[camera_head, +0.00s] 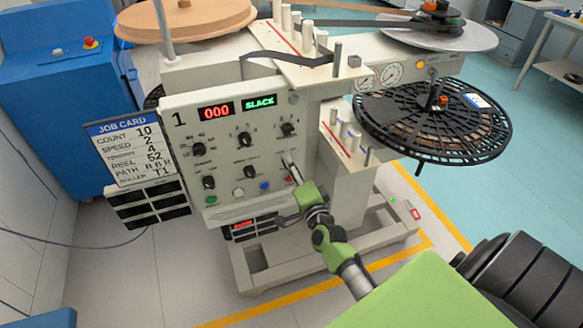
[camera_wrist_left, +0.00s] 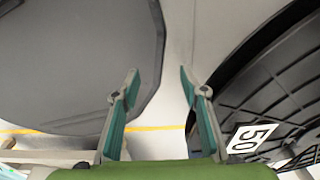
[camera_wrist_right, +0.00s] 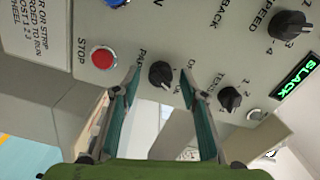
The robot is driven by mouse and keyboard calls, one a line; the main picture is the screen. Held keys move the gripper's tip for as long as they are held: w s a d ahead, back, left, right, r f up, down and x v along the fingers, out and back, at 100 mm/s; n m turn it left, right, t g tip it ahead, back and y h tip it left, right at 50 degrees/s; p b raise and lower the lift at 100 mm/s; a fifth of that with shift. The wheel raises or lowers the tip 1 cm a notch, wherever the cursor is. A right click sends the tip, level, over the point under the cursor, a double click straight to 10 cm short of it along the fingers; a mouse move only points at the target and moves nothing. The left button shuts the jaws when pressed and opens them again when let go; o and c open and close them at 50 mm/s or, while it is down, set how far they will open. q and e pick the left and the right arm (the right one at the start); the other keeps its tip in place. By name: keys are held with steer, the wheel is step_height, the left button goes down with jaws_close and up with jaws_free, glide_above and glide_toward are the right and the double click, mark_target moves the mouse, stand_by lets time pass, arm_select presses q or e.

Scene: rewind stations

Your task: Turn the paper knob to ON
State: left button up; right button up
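The paper knob (camera_wrist_right: 160,73) is a small black knob on the cream control panel. In the right wrist view it sits between the fingertips of my right gripper (camera_wrist_right: 161,74), with gaps visible on both sides. The lettering beside it is partly legible, and its exact setting is unclear. In the head view my right gripper (camera_head: 289,163) reaches the lower right of the panel and hides this knob. My left gripper (camera_wrist_left: 159,73) is open and empty, away from the panel, and is not visible in the head view.
The red STOP button (camera_wrist_right: 102,57) and tension knob (camera_wrist_right: 229,98) lie close on either side of the paper knob. Other knobs and buttons cover the panel (camera_head: 223,160). A job card (camera_head: 131,150) hangs at left. A black reel (camera_head: 430,122) projects at right.

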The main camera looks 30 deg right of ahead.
steer(key=v, duration=1.2)
stand_by(0.3)
steer(key=s+a+f+n+g+y, duration=0.1)
steer(key=s+a+f+n+g, duration=0.25)
steer(key=f, duration=0.75)
steer(key=s+a+f+n+g+y, duration=0.2)
steer(key=s+a+f+n, duration=0.15)
steer(key=f, duration=0.75)
steer(key=s+a+f+n+g+y, duration=0.1)
steer(key=s+a+f+n+g, duration=0.25)
steer(key=f, duration=0.65)
steer(key=s+f+n+g, duration=0.2)
steer(key=s+f, duration=0.4)
steer(key=s, duration=0.4)
steer(key=s+f+n+g, duration=0.3)
steer(key=s+f+n, duration=0.1)
steer(key=s, duration=0.6)
steer(key=s+a+f+n+g, duration=0.1)
steer(key=s+f+n+g, duration=0.1)
steer(key=s+f, duration=0.5)
steer(key=s+n, duration=0.1)
steer(key=s, duration=0.2)
steer(key=shift+f+g, duration=0.3)
